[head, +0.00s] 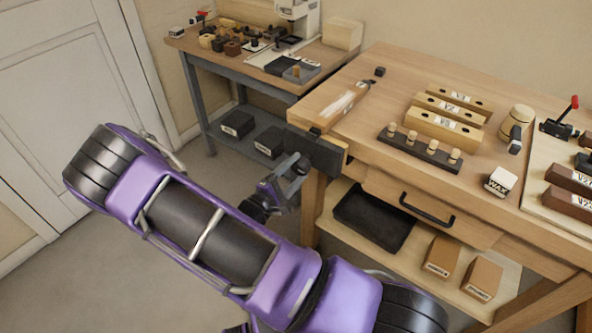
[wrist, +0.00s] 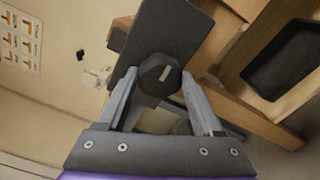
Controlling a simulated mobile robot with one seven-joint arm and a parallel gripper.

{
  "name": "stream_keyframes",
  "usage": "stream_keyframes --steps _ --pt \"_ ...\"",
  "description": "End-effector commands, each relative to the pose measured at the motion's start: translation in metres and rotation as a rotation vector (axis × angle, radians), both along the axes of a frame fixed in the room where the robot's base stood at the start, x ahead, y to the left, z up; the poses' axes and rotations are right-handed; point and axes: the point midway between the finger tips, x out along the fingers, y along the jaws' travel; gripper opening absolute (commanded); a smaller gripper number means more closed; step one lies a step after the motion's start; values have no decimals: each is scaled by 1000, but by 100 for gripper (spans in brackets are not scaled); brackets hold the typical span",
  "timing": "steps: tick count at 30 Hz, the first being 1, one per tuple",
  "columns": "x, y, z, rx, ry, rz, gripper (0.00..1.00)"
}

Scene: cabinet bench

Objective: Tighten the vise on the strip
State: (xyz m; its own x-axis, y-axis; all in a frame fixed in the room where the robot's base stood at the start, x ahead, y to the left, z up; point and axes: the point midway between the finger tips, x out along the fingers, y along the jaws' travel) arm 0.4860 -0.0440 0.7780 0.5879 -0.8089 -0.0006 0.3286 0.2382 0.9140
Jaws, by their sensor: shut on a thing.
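The vise (head: 318,152) is on the left end of the workbench, with a dark jaw plate that also fills the upper middle of the wrist view (wrist: 175,35). A dark round knob (wrist: 155,72) with a pale mark sits on the plate's outer face. My gripper (head: 286,183) is at this face. In the wrist view my gripper (wrist: 159,83) has its two grey fingers on opposite sides of the knob, shut on it. A pale wooden strip (head: 343,103) shows at the bench's left end above the vise. I cannot tell how tightly it is clamped.
On the workbench (head: 392,84) stand wooden blocks (head: 443,124), a dark peg rack (head: 420,150), a mallet (head: 516,125) and a wax block (head: 500,181). A drawer handle (head: 428,210) juts out below. A black tray (head: 375,216) lies on the lower shelf. The floor to the left is clear.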

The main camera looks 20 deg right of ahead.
Motion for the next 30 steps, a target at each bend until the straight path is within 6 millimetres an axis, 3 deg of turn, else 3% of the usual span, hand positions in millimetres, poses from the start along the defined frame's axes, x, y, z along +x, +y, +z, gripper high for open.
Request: stream_keyframes --steps 8,17,18,21,30 --pt "0 -1 -1 117 -161 -1 19" --pt "0 -1 0 130 -179 0 19" --pt "0 -1 0 130 -179 0 73" --pt "0 -1 0 129 -178 0 91" --pt "0 0 0 129 -178 0 93"
